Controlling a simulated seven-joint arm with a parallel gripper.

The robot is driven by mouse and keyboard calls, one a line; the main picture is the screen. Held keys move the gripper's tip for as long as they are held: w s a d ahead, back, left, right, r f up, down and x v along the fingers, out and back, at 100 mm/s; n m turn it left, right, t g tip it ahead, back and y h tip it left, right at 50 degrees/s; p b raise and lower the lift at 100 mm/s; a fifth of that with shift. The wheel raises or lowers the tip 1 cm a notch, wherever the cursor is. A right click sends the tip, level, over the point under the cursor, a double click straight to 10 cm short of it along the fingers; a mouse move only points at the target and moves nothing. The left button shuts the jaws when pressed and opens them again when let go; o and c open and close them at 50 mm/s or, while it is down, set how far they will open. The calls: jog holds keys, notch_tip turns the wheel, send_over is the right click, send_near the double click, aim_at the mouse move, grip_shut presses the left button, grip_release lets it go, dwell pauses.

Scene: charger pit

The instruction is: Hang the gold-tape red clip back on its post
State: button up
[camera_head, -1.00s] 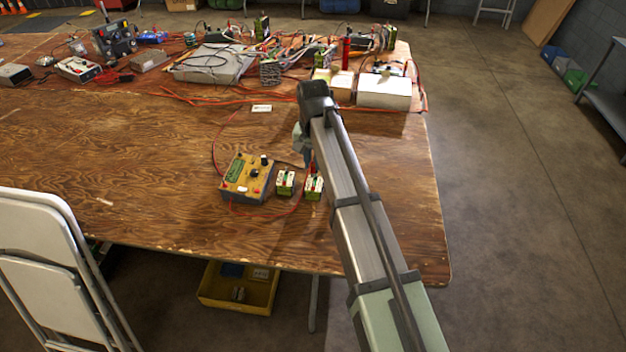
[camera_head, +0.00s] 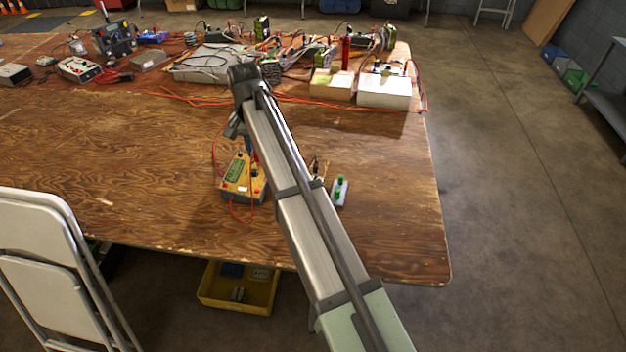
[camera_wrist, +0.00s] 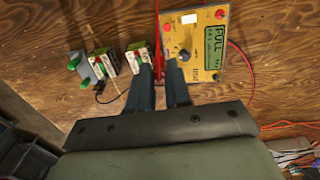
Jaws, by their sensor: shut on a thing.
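My gripper (camera_wrist: 162,72) is shut on a slim red piece (camera_wrist: 160,50), taken as the red clip, beside the yellow-faced charger (camera_wrist: 203,50). Gold tape on it cannot be made out. In the head view my gripper (camera_head: 251,152) is over the charger (camera_head: 238,183), mostly hidden by my arm. The charger has a green display reading FULL, a dark knob and red terminals, one (camera_wrist: 166,27) close by the held piece. Whether the piece touches the charger cannot be told. A post on which the clip hangs cannot be singled out.
Two green-and-white battery blocks (camera_wrist: 103,66) (camera_wrist: 138,56) stand beside the charger, mostly hidden behind my arm in the head view. A grey block with green knobs (camera_head: 339,191) is beyond them. Red leads loop around the charger. Equipment crowds the table's far side; its right front is clear.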

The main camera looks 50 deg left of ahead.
jog(key=s+a, duration=0.7)
jog(key=s, duration=0.2)
jog(key=shift+d+f, duration=0.1)
jog(key=shift+f, duration=0.15)
dwell(0.4)
jog(key=shift+f, duration=3.25)
jog(key=shift+f, duration=0.2)
jog(key=o, duration=0.9)
